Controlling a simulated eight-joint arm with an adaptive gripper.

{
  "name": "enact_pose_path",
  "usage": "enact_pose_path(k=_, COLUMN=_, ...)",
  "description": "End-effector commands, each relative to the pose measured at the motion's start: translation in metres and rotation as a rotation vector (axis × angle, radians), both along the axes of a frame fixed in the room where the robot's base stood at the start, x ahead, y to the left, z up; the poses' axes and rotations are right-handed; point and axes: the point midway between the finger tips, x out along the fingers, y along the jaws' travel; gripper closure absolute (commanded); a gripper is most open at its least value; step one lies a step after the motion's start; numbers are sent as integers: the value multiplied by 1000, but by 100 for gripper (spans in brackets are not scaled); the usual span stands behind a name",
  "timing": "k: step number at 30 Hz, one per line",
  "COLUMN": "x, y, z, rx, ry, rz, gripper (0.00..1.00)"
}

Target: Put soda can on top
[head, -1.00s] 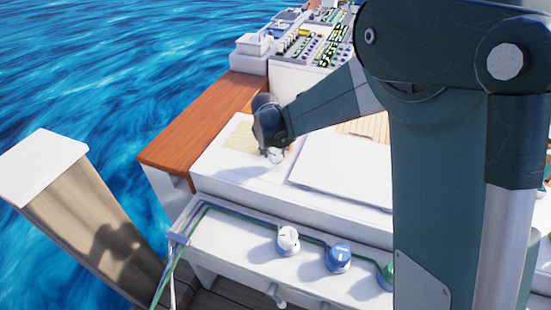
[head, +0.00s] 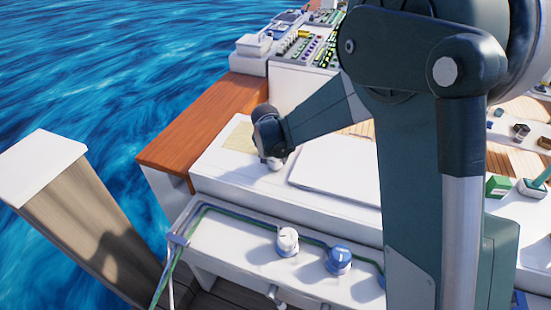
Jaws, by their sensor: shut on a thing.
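My gripper (head: 272,158) is at the end of my dark arm, pointing down over the white top (head: 225,165) of the hatch unit. It is just left of a raised white lid panel (head: 335,180). It is shut on a small pale thing (head: 273,164), mostly hidden by the gripper. This may be the soda can, but too little of it shows to tell. It is very close to the white surface; I cannot tell whether it touches it.
A beige sheet (head: 240,137) lies behind the gripper. A brown wooden bench (head: 205,120) stands at left, and a control panel (head: 315,45) at the back. White (head: 287,241) and blue (head: 339,260) knobs are on the lower front ledge. A green box (head: 497,187) stands at right.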

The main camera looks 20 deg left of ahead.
Motion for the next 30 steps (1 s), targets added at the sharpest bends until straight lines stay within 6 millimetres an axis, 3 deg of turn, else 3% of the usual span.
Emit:
enact_pose_path(k=6, x=0, y=0, z=-3, rx=0, ry=0, rz=0, gripper=81)
enact_pose_path(k=7, x=0, y=0, z=-4, rx=0, ry=0, rz=0, gripper=62)
enact_pose_path(k=10, x=0, y=0, z=-3, rx=0, ry=0, rz=0, gripper=49)
enact_pose_path(k=23, x=0, y=0, z=-1, rx=0, ry=0, rz=0, gripper=48)
enact_pose_path(k=30, x=-5, y=-1, z=12, rx=0, ry=0, rz=0, gripper=48)
